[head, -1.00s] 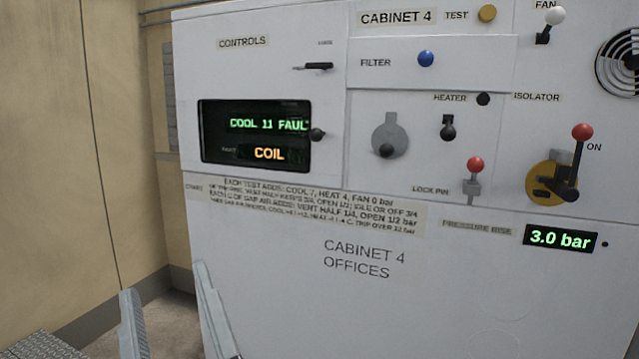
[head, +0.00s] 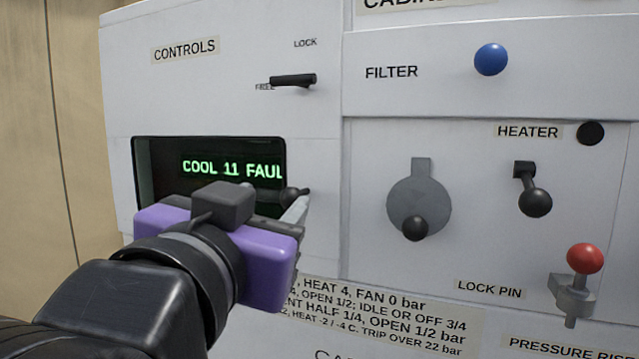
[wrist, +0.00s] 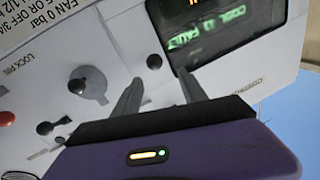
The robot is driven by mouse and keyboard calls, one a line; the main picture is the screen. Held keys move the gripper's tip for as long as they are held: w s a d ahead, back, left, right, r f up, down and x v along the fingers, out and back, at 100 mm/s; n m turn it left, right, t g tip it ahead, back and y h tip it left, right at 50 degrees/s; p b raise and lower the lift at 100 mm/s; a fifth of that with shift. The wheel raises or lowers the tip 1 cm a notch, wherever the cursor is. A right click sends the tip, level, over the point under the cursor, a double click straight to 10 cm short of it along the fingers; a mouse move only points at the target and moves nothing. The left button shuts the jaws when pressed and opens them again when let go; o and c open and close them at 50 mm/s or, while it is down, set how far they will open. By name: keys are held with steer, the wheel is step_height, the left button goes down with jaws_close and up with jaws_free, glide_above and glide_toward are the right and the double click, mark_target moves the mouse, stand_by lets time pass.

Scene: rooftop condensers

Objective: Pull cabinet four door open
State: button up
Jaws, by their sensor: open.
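The controls door (head: 220,105) is a white panel on cabinet 4 with a dark window (head: 150,165), and it looks closed. Its small black ball knob (head: 294,195) sits at the window's right edge. The knob also shows in the wrist view (wrist: 154,61), lying ahead of and between my two fingers. My gripper (wrist: 160,88) is open and empty, its fingertips pointing at the panel just short of the knob. In the head view my purple gripper body covers the lower window, and one grey finger shows beside the knob.
To the right are a grey round dial (head: 419,205), a heater lever (head: 533,190), a blue filter knob (head: 491,60) and a red lock pin (head: 584,259). A tan wall stands left.

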mark_target(289, 202)
steer(key=shift+g, duration=0.3)
steer(key=w, duration=0.2)
steer(key=w+d+p, duration=0.1)
steer(key=w, duration=0.2)
steer(key=w+f+p, duration=0.1)
steer(key=w, duration=0.1)
steer(key=shift+w+d, duration=0.3)
jaws_close()
stand_by(1.0)
